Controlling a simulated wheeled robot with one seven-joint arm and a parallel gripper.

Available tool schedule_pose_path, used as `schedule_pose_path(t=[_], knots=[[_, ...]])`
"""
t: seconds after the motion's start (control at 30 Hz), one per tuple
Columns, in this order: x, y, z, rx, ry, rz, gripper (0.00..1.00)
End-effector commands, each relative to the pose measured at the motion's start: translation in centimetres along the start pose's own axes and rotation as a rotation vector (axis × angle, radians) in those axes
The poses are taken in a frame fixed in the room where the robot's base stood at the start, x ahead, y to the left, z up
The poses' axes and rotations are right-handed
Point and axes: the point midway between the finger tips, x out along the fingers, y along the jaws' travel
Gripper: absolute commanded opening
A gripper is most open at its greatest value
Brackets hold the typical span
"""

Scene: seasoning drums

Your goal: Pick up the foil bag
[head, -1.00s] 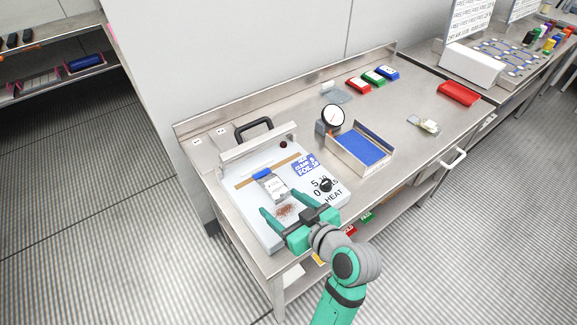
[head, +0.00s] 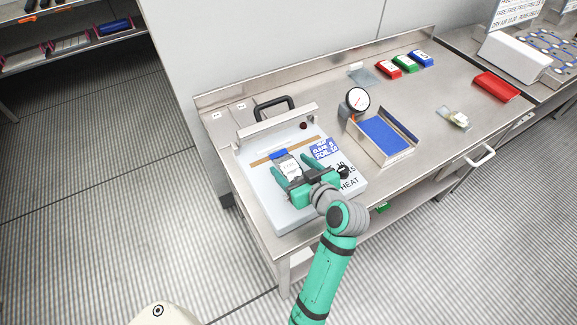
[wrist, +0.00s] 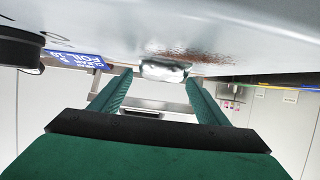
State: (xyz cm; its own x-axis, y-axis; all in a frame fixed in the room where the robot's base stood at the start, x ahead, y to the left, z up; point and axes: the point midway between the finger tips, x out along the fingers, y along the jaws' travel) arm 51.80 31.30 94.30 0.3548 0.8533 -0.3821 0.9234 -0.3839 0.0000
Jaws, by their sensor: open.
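The foil bag (head: 286,167) is a small silver pouch with a blue top edge and a pale label. It lies on the white sealer plate (head: 258,174). My gripper (head: 293,164) is open, with its two green fingers on either side of the bag. In the wrist view the bag's shiny end (wrist: 163,70) shows between the fingertips of my gripper (wrist: 160,80), with gaps at the sides. I cannot tell whether either finger touches it. The bag's lower part is partly hidden by my gripper in the head view.
The sealer has a raised bar and black handle (head: 274,108) behind the bag, and a black knob (head: 342,171) to the right. A blue-lined tray (head: 384,135) and a dial gauge (head: 357,101) stand further right. Brown crumbs (wrist: 190,55) lie by the bag.

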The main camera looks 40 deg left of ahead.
Motion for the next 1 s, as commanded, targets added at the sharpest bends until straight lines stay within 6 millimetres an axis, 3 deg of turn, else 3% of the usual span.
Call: schedule_pose_path(t=[0.2,0.43,0.57,1.0], knots=[[2.1,-0.1,0.0,0.0,-0.001,-0.002,0.69],[2.2,-0.1,0.0,0.0,-0.001,-0.001,0.69],[2.2,-0.1,0.0,-0.001,-0.001,-0.002,0.4],[2.0,0.0,-0.3,-0.001,0.001,0.0,0.4]])
